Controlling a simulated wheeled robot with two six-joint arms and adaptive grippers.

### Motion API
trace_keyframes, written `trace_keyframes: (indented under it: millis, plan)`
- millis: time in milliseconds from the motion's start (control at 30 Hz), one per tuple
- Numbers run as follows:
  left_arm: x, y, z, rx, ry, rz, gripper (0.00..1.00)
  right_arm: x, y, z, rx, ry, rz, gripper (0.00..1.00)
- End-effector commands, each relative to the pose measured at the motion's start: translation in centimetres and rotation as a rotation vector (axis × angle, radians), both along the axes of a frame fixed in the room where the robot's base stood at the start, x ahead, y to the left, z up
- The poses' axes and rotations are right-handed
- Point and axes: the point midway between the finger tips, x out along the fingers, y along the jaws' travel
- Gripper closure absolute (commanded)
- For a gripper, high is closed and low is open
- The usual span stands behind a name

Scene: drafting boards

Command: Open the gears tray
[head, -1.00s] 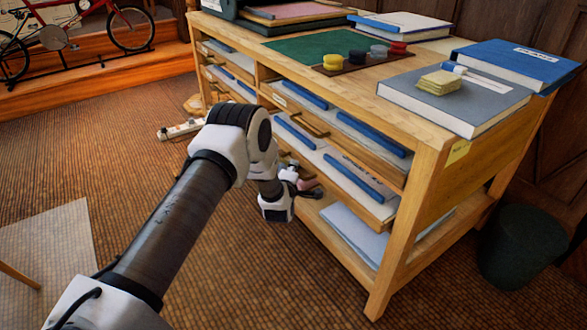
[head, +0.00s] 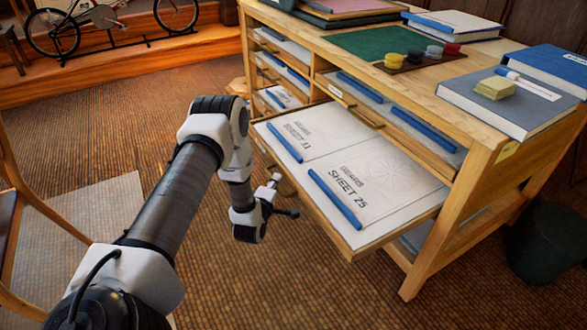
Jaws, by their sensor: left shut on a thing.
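A wide wooden tray (head: 318,221) of the cabinet is pulled well out, level. It holds two white drawing sheets, marked SHEET 11 (head: 310,125) and SHEET 25 (head: 375,178), with faint round line drawings and blue bars along their front edges. My right gripper is out of view.
The cabinet (head: 483,205) has other closed trays above and to the left. Its top holds a green mat (head: 375,44), colored round pots, a grey book (head: 500,105) and a blue book (head: 553,70). A dark bin (head: 545,245) stands at right. Floor before the tray is clear.

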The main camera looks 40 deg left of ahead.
Motion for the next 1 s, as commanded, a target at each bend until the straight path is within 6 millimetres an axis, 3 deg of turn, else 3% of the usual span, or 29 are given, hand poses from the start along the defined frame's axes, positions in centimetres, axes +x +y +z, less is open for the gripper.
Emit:
trace_keyframes:
  millis: [100,300,767,800,867,1000]
  plan:
    - [-2.0,0.7,0.1,-0.003,0.007,-0.001,1.00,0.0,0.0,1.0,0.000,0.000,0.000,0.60]
    - [-3.9,1.5,-0.1,-0.002,0.005,-0.002,1.00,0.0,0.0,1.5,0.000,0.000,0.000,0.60]
    - [-4.4,1.7,-0.2,-0.002,0.004,-0.004,1.00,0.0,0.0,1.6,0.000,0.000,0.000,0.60]
    - [-4.4,1.7,-0.2,-0.002,0.004,-0.004,0.82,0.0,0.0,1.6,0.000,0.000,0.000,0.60]
    - [-4.4,1.7,-0.2,-0.001,0.004,-0.003,0.63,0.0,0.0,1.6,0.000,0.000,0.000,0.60]
    - [-4.4,1.7,-0.1,0.000,0.002,-0.003,0.63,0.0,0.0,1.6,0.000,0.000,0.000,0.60]
